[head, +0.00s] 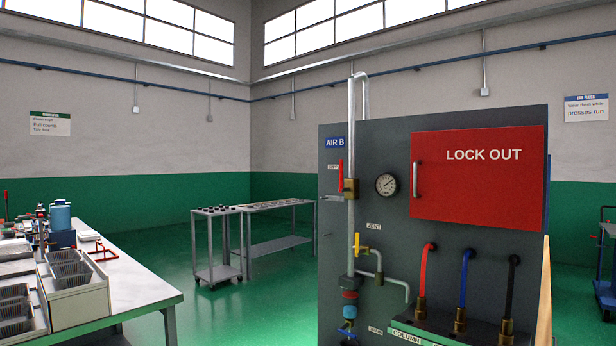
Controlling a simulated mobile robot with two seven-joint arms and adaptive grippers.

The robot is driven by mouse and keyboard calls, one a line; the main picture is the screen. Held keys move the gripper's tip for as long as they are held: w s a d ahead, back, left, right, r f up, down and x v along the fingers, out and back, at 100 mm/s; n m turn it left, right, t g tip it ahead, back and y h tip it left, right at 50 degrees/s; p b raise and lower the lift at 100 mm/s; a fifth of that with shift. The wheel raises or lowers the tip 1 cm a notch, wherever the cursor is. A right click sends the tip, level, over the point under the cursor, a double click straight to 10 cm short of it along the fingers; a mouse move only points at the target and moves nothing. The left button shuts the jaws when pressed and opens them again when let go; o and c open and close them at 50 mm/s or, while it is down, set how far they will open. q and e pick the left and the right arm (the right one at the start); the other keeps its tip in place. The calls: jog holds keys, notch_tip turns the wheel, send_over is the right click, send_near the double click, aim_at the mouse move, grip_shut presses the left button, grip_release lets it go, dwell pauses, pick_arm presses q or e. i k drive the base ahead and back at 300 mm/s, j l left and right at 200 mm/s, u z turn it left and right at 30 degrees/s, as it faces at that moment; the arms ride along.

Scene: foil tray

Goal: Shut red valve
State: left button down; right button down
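The red valve handle (341,173) is on the upper pipe of the dark grey panel (450,240), at a brass valve body (350,188). The handle stands upright, roughly in line with the vertical pipe (351,235). A label, partly hidden, is left of it, below the blue AIR B sign (335,142). Lower on the pipe are a yellow-handled valve (358,244) by the VENT label and a blue handle (346,332) at the bottom. Neither of my grippers shows in the head view.
A pressure gauge (386,184) and a red LOCK OUT box (477,173) are right of the valve. Red, blue and black hoses run below. A workbench (140,283) with trays stands at left, and carts (218,275) stand behind. Green floor between them is clear.

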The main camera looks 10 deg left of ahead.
aim_at(341, 190)
jog(key=i+j, duration=0.15)
jog(key=i, duration=0.25)
jog(key=i+j, duration=0.2)
jog(key=i, duration=0.15)
jog(key=i+j+u, duration=0.1)
jog(key=i, duration=0.3)
